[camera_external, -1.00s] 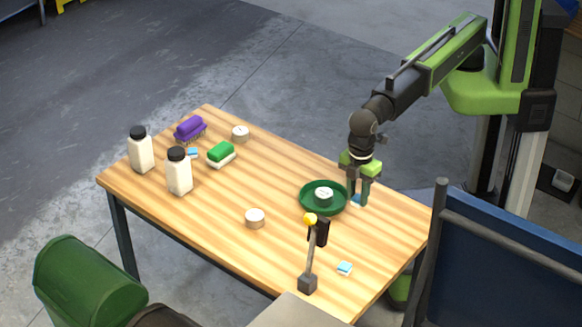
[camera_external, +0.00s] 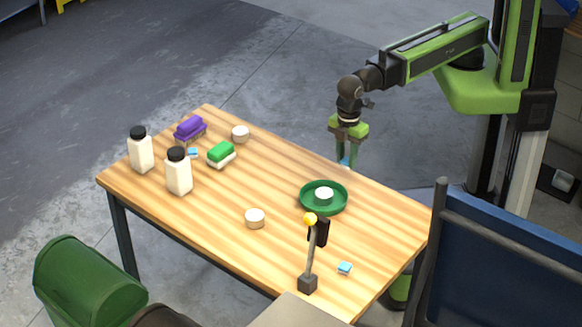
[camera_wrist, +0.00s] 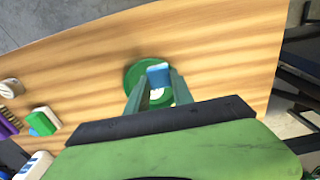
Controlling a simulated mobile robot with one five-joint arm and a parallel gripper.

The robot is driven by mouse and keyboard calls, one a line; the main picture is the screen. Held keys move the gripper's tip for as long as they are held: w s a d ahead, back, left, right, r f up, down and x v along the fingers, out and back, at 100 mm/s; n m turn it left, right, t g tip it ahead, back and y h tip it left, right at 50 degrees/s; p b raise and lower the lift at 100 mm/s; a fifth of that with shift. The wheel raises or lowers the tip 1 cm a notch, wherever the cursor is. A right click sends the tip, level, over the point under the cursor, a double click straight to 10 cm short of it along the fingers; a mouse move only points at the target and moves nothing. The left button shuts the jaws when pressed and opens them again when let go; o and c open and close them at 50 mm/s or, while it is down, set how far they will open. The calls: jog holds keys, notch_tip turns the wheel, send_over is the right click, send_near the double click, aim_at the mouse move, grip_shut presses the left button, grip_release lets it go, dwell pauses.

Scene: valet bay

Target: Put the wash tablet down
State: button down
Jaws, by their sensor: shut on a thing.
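My gripper (camera_external: 344,162) is shut on a small blue-and-white wash tablet (camera_wrist: 158,75), held above the far side of the table. The tablet's blue face shows between the fingertips in the wrist view; in the external view only a bit of blue shows. A green round dish (camera_external: 302,203) stands on the table below and in front of the gripper, with a white round tin (camera_external: 324,194) in it. Two similar tablets lie on the wooden table (camera_external: 290,240): one near the front right (camera_external: 345,268), one beside the purple brush (camera_external: 193,152).
A purple brush (camera_external: 190,127), a green-and-white sponge (camera_external: 221,153) and two white bottles with black caps (camera_external: 141,152) (camera_external: 179,172) stand at the left. Round tins sit at the back (camera_external: 240,134) and middle (camera_external: 255,217). A yellow-topped post (camera_external: 311,255) stands in front.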

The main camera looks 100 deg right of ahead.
jog(key=b, duration=0.7)
send_over(358, 221)
jog(key=f, duration=0.7)
jog(key=shift+w+d, duration=0.15)
jog(key=shift+d, duration=0.2)
jog(key=shift+a, duration=0.4)
notch_tip(358, 221, down, 4)
jog(key=b, duration=0.4)
jog(key=shift+f, duration=0.25)
jog(key=c, duration=1.1)
grip_release()
jog(key=shift+r, duration=0.1)
jog(key=shift+d+r, duration=0.1)
notch_tip(358, 221, up, 12)
jog(key=p, duration=1.2)
